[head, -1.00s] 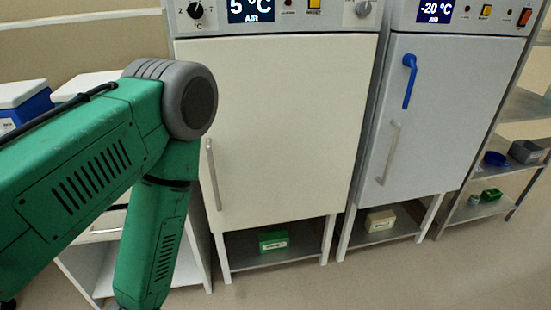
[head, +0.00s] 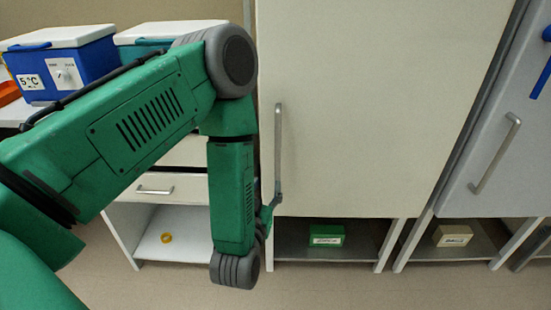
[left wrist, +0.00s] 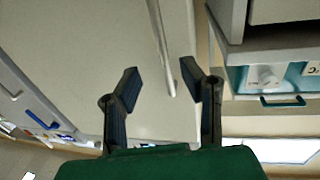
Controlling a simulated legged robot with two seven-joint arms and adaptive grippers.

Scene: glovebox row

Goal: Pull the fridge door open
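The fridge has a cream door (head: 375,100), which looks shut. Its long grey vertical handle (head: 278,140) is on the door's left side. My left gripper (head: 272,208) is mostly hidden behind my green arm in the head view, close to the handle's lower end. In the left wrist view my left gripper (left wrist: 159,68) is open, its two dark fingers spread. The handle (left wrist: 160,45) appears between the fingers there, with the cream door behind. I cannot tell whether the fingers touch it. My right gripper is in neither view.
A grey-white freezer door (head: 480,130) with its own handle (head: 496,152) stands at right. A green box (head: 326,236) sits under the fridge. At left are a drawer unit (head: 185,188), a blue cooler box (head: 65,68) and a yellow ring (head: 167,238).

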